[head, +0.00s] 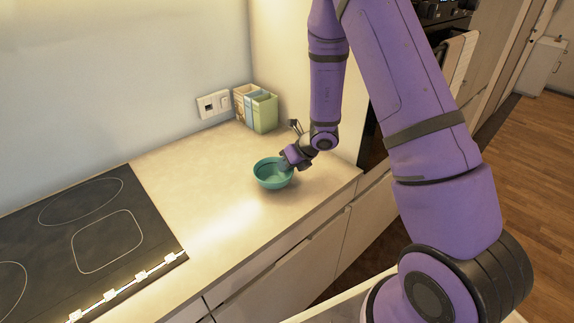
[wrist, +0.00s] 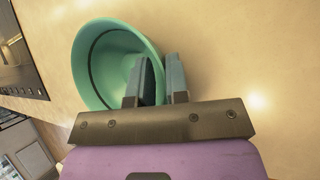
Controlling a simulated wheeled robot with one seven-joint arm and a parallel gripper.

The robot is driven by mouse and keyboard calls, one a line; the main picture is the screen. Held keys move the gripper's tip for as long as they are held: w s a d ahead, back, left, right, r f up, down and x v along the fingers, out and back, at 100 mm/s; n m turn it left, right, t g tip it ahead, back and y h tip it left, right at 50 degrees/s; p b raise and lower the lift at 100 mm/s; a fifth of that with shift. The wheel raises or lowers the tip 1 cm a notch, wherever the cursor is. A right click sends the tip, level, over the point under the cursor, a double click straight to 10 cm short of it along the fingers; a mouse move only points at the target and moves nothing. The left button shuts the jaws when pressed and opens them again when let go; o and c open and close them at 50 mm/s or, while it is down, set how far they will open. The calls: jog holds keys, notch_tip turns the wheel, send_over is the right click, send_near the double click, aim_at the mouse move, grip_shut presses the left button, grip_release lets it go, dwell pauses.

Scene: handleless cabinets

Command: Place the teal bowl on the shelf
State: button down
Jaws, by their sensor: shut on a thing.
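My gripper (head: 287,162) is at the bowl's right rim. In the wrist view the bowl (wrist: 105,65) fills the upper left, and my gripper (wrist: 160,78) has one finger inside the bowl and one outside, shut on the rim. The bowl looks empty. No shelf can be made out clearly in either view.
A black cooktop (head: 95,235) lies at the left. Cabinet fronts (head: 290,268) run below the counter edge. The counter left of the bowl is clear.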

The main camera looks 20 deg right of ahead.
jog(key=shift+f, duration=0.15)
jog(key=c, duration=1.1)
grip_release()
jog(key=v, duration=1.2)
jog(key=s+a+r+n+g+y, duration=0.1)
jog(key=s+a+r+n, duration=0.4)
jog(key=r+n, duration=0.4)
jog(key=s+a+r+n+g, duration=0.1)
jog(key=s+a+r+n, duration=0.1)
jog(key=s+r+n, duration=0.55)
jog(key=s+d+r+n+t+h, duration=0.1)
jog(key=s+r+n+h, duration=0.4)
jog(key=s+r+n, duration=0.5)
jog(key=s+d+n, duration=0.1)
jog(key=s+n, duration=0.3)
jog(key=n, duration=0.2)
jog(key=shift+s+d+r+t+h, duration=0.2)
jog(key=shift+d+r+t+h, duration=0.15)
jog(key=shift+r+t+h, duration=0.05)
jog(key=shift+o, duration=0.7)
jog(key=shift+s+d+r+n, duration=0.1)
jog(key=shift+s+d+n, duration=0.15)
jog(key=shift+n, duration=0.2)
